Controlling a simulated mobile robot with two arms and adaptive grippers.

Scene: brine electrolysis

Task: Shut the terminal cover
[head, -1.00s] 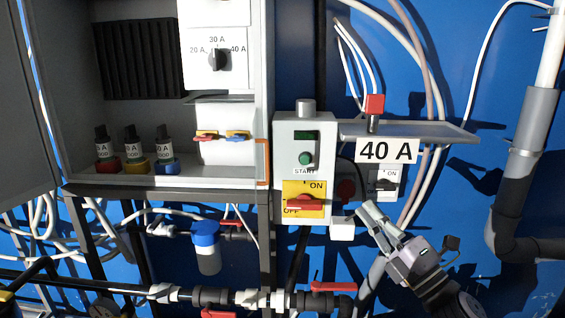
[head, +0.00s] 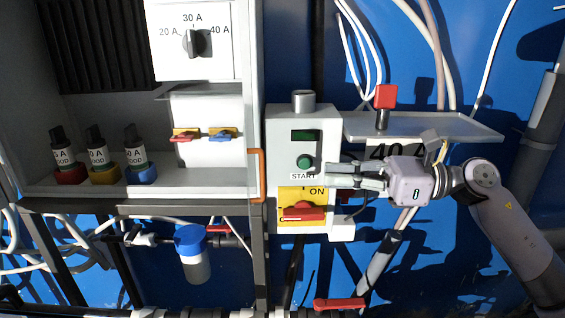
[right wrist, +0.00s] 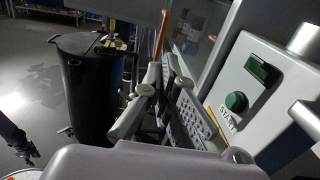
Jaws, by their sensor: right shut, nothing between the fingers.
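The terminal cover looks to be the thin grey flap (head: 205,92) in the cabinet, standing out level above a white block (head: 205,148). The red terminal (head: 186,134) and blue terminal (head: 222,134) below it are exposed. My right gripper (head: 328,176) is shut and empty. Its fingers point left in front of the START box (head: 293,140), just below the button, to the right of the cabinet and apart from the flap. In the right wrist view its fingers (right wrist: 158,80) are seen from behind. The flap cannot be made out there. My left gripper is not in view.
An orange bracket (head: 257,175) sits on the cabinet's right edge, between my right gripper and the terminals. A grey shelf (head: 440,126) with a red-topped post (head: 385,97) is above the gripper. Three colour-based fuses (head: 98,155) stand in the cabinet. A yellow ON/OFF switch (head: 303,207) is below.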

